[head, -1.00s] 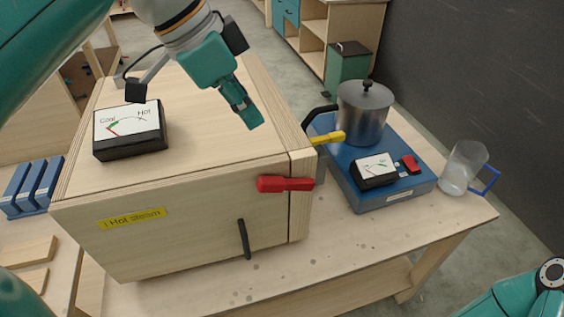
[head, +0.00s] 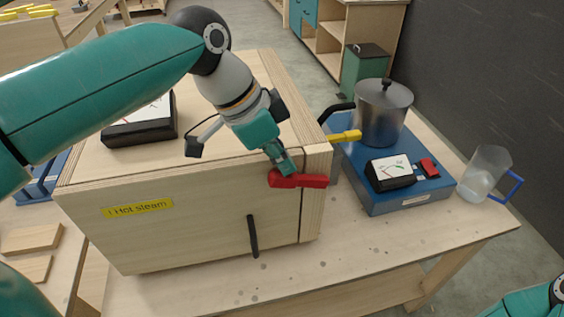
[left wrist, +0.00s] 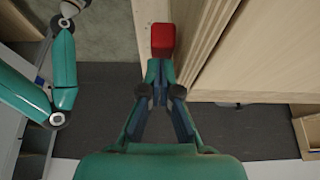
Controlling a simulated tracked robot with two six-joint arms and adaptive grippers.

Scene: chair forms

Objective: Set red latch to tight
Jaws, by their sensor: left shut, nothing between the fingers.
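The red latch (head: 298,180) lies horizontally across the right front edge of the wooden steam box (head: 200,215). My left gripper (head: 287,169) is shut and empty, with its fingertips at the latch's left, wider end. In the left wrist view the latch (left wrist: 163,40) shows its red end just beyond the closed fingertips (left wrist: 160,66). I cannot tell whether they touch it. My right gripper is not in view; only part of my right arm shows at the bottom right of the head view.
A yellow-handled lever (head: 345,136) sticks out right of the box. A blue hotplate (head: 405,190) with a meter carries a metal pot (head: 382,112). A glass jug (head: 486,174) stands near the table's right end. A black handle (head: 252,236) is on the box front. Bare table lies before it.

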